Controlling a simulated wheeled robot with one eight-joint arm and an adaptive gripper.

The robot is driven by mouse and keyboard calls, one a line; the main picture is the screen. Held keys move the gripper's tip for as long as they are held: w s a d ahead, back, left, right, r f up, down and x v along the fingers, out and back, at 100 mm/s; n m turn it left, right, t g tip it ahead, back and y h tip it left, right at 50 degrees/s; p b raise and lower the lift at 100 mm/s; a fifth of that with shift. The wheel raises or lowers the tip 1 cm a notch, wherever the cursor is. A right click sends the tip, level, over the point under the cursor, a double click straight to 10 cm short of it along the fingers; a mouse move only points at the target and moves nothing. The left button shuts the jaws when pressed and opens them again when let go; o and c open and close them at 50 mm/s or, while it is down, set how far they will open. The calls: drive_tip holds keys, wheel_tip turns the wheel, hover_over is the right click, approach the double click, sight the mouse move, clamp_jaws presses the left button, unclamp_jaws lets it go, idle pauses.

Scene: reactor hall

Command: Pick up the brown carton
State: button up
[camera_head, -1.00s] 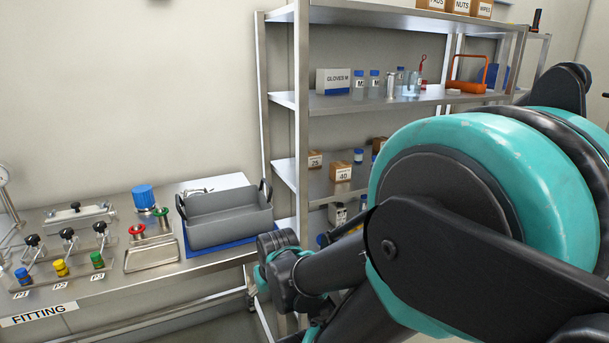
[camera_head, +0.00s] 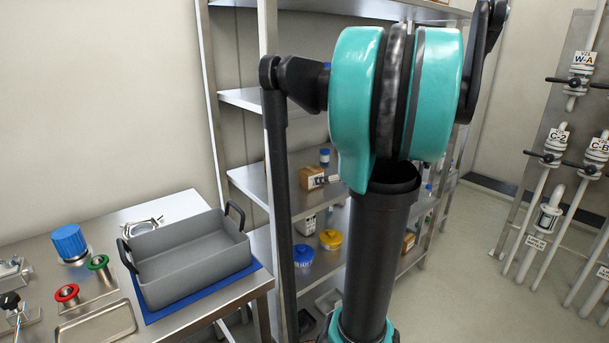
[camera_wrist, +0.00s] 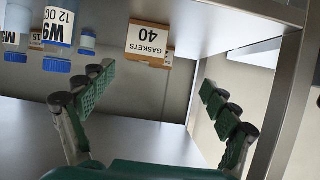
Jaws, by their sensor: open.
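A brown carton (camera_wrist: 148,40) labelled "GASKETS 40" shows upside down in the wrist view, above the space between my fingertips. My gripper (camera_wrist: 158,78) is open and empty, its green-padded fingers spread left and right, apart from the carton. In the head view a brown carton (camera_head: 311,178) sits on the middle shelf beside my arm, and another brown carton (camera_head: 408,243) stands lower. My gripper is hidden there behind my arm.
White bottles with blue parts (camera_wrist: 60,22) stand left of the carton in the wrist view. A shelf post (camera_wrist: 285,105) rises at right. In the head view, a bench holds a grey bin (camera_head: 190,258); blue (camera_head: 303,254) and yellow (camera_head: 331,239) lidded containers sit on a lower shelf.

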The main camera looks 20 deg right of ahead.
sight(314, 171)
drive_tip(key=shift+t, duration=0.3)
drive_tip(key=x, duration=0.3)
drive_tip(key=d+r+x, duration=0.1)
drive_tip(key=x, duration=0.3)
drive_tip(key=w+x, duration=0.1)
drive_tip(key=x, duration=0.3)
drive_tip(key=shift+w+d+r, duration=0.1)
drive_tip(key=shift+w+d, duration=0.1)
drive_tip(key=shift+w, duration=0.1)
drive_tip(key=shift+d+x, duration=0.15)
drive_tip(key=shift+x, duration=1.4)
drive_tip(key=shift+d+x, duration=0.15)
drive_tip(key=shift+x, duration=1.4)
drive_tip(key=shift+w, duration=0.1)
drive_tip(key=c, duration=1.3)
